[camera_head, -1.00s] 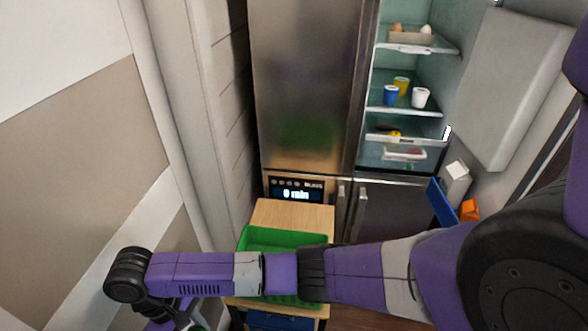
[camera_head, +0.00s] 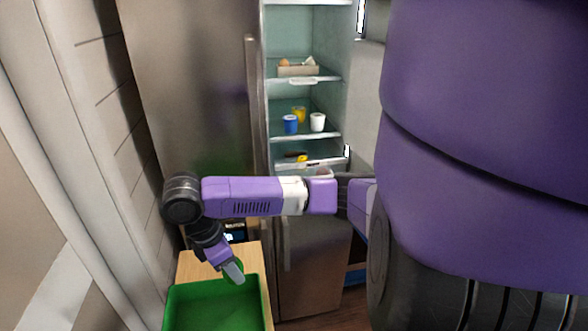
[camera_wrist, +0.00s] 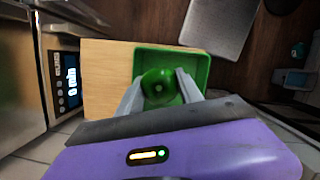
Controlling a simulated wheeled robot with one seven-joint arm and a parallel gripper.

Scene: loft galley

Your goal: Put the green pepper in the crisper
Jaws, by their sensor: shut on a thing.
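The green pepper (camera_wrist: 158,86) is between the two fingers of my gripper (camera_wrist: 160,92) in the wrist view. My gripper is shut on it. In the head view my gripper (camera_head: 234,272) hangs over the wooden cart top, at the far edge of the green bin, with a little of the pepper showing beside a finger. The crisper (camera_head: 316,172) is a clear drawer low in the open fridge compartment, below the shelves. It is partly hidden behind my arm, and something yellow and dark shows just above it.
The green bin (camera_head: 172,298) stands on the wooden cart (camera_head: 190,267). Fridge shelves hold an egg box (camera_head: 298,70), a blue cup (camera_head: 290,124), a yellow cup (camera_head: 299,114) and a white cup (camera_head: 318,122). The closed steel door (camera_head: 190,90) stands left of the open compartment.

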